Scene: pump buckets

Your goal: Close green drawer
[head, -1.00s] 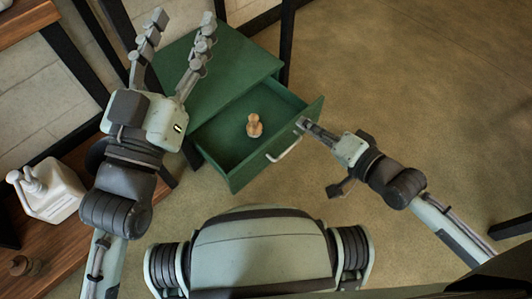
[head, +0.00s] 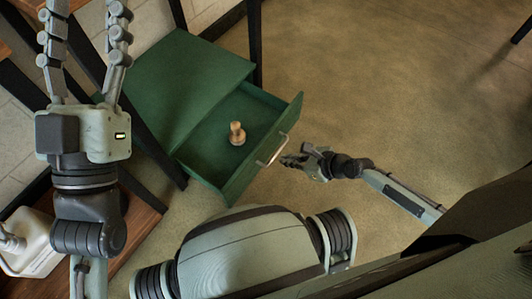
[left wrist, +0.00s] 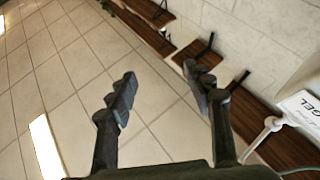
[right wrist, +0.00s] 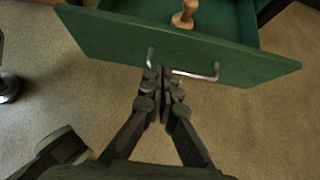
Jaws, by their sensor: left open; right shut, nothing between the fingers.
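The green drawer (head: 213,174) is pulled out of its green cabinet (head: 180,85), and a small wooden piece (head: 237,133) stands inside it. The drawer front with its metal handle also shows in the right wrist view (right wrist: 110,38). My right gripper (head: 290,160) is shut and empty, its tips close to the handle (head: 272,152); in the right wrist view (right wrist: 160,80) they overlap the handle, and I cannot tell whether they touch. My left gripper (head: 85,15) is open and empty, raised to the left of the cabinet; it also shows in the left wrist view (left wrist: 165,90).
A white pump container (head: 32,245) stands on a wooden surface (head: 135,225) at the lower left. Dark legs (head: 254,40) rise beside the cabinet. The floor (head: 385,90) to the right of the drawer is clear.

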